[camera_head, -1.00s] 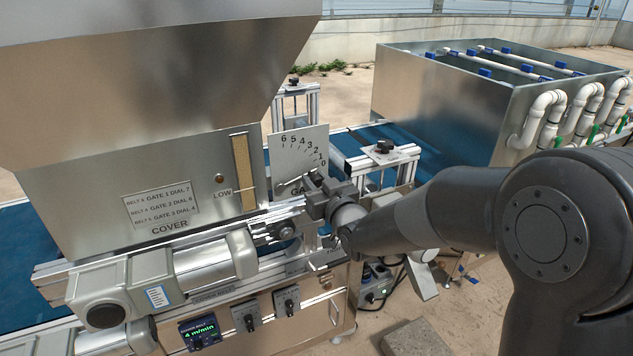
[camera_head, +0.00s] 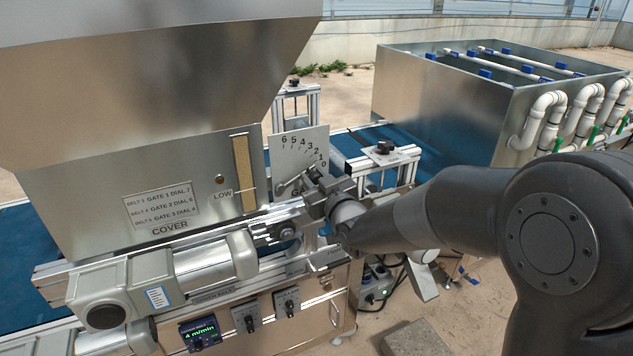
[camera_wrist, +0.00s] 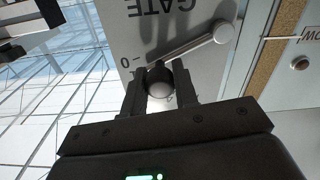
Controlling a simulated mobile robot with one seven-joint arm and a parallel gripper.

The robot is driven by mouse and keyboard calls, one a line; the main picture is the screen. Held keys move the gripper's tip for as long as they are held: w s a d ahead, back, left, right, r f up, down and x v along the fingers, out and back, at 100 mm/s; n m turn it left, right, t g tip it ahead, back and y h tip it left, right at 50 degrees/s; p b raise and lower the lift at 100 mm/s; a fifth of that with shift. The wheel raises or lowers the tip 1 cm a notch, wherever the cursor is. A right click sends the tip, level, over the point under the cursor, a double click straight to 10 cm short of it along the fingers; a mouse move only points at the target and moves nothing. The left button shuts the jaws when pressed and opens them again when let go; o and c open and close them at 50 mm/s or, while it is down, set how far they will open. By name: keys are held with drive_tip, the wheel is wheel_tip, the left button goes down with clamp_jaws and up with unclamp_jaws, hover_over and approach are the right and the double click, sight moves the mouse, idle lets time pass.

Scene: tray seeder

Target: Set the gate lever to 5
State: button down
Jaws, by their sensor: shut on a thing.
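The gate dial plate (camera_head: 303,148) carries the numbers 6 down to 0 from left to right along an arc. The gate lever (camera_head: 291,183) runs from its pivot at the plate's lower left toward the low-number end. In the wrist view the metal lever arm (camera_wrist: 190,45) ends at a dark round knob (camera_wrist: 160,88), close to the 0 mark; its exact reading is unclear. My gripper (camera_head: 315,174) is at the lever's outer end. In the wrist view my gripper (camera_wrist: 160,90) has one finger on each side of the knob, shut on it.
The hopper's metal cover (camera_head: 90,200) with a label stands left of the dial. Below are a motor housing (camera_head: 100,290) and a display (camera_head: 200,333) reading 4 m/min. A clamp post (camera_head: 384,150) stands just right of the dial, and a metal tank (camera_head: 450,95) behind.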

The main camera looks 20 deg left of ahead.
drive_tip(key=r+n, duration=0.1)
drive_tip(key=n, duration=0.1)
drive_tip(key=s+a+r+n, duration=0.1)
drive_tip(key=shift+n, duration=0.4)
drive_tip(key=n, duration=0.1)
drive_tip(key=s+a+r+n, duration=0.1)
drive_tip(key=n, duration=0.1)
drive_tip(key=shift+s+a+r, duration=0.1)
drive_tip(key=shift+r, duration=0.1)
drive_tip(key=shift+s+a+r+n, duration=0.15)
drive_tip(key=shift+s+a+n, duration=0.1)
drive_tip(key=shift+n, duration=0.35)
drive_tip(key=shift+s+a+r+n, duration=0.15)
drive_tip(key=shift+s+a+n, duration=0.05)
drive_tip(key=shift+n, duration=0.4)
drive_tip(key=c, duration=1.1)
unclamp_jaws()
